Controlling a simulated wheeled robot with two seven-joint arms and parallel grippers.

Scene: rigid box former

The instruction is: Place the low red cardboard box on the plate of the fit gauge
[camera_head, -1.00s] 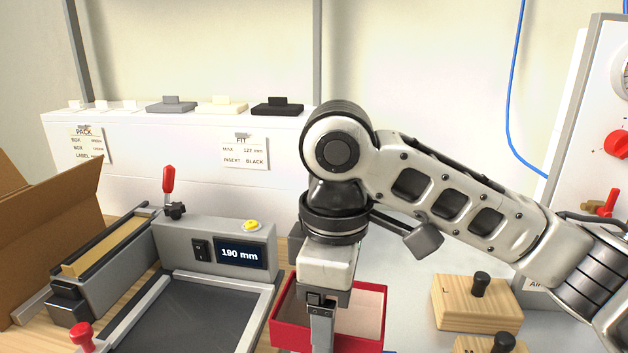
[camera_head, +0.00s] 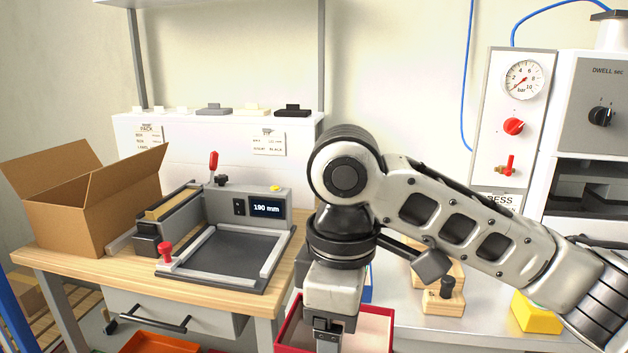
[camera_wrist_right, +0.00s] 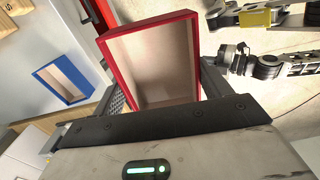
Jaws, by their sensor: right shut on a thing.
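The low red cardboard box (camera_head: 377,330) is open on top, with a pale inside, at the bottom of the head view. It also fills the upper middle of the right wrist view (camera_wrist_right: 155,62). My right gripper (camera_head: 328,345) points down and is shut on the red box; the head view cuts off its lower part. The fit gauge (camera_head: 262,232), grey with a 190 mm display, stands on the wooden table to the left. Its dark plate (camera_head: 228,256) is bare. Part of my left arm shows at the upper right of the wrist view; its fingers are unclear.
A large open brown carton (camera_head: 75,215) stands left of the gauge. A red knob (camera_head: 166,252) and a red-handled lever (camera_head: 213,165) rise from the gauge. Wooden blocks (camera_head: 443,300) and a yellow block (camera_head: 535,315) lie right. A blue box (camera_wrist_right: 63,80) rests on the pale surface.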

